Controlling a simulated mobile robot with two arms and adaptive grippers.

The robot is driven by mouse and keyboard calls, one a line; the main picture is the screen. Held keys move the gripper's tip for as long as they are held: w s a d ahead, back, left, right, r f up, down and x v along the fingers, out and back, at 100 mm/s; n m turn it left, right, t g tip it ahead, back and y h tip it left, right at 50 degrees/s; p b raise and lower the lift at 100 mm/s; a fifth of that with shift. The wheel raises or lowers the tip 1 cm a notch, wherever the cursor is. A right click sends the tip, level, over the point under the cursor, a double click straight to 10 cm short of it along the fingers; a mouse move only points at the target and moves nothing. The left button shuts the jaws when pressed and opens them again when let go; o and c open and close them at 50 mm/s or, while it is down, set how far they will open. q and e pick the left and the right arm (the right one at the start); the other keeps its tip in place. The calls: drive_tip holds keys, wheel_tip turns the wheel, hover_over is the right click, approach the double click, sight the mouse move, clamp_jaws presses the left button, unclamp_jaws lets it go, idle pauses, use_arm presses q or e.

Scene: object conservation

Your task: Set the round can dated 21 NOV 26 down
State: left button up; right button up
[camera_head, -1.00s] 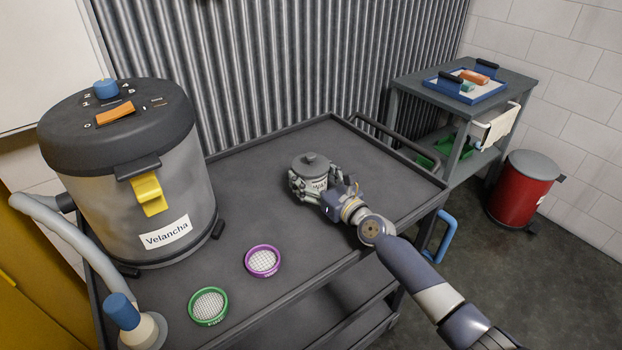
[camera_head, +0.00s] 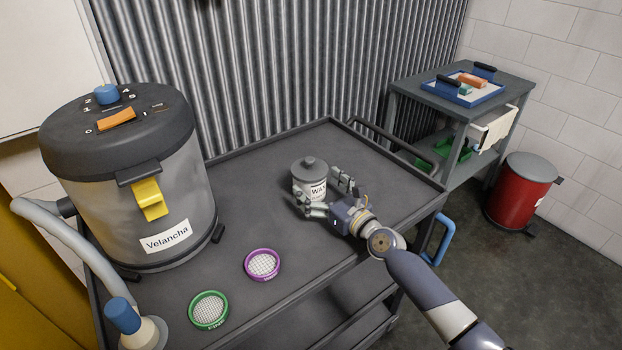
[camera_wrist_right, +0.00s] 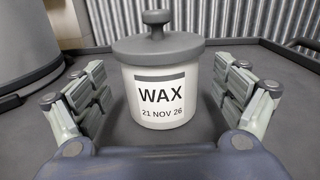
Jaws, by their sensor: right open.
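The round can (camera_head: 309,178) is white with a grey lid and knob. It stands upright on the dark cart top (camera_head: 262,160). In the right wrist view the can (camera_wrist_right: 158,85) has a label reading "WAX" and "21 NOV 26". My right gripper (camera_head: 325,190) is open, its fingers on either side of the can's near part. In the right wrist view the fingers (camera_wrist_right: 162,100) stand apart from the can, with gaps on both sides. My left gripper is not in view.
A large grey drum marked "Velancha" (camera_head: 150,205) stands on the cart's left. A purple-rimmed sieve (camera_head: 262,265) and a green-rimmed sieve (camera_head: 208,310) lie near the front edge. A side table (camera_head: 440,98) and a red bin (camera_head: 520,190) are at right.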

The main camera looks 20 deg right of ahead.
drive_tip(key=shift+v, duration=2.2)
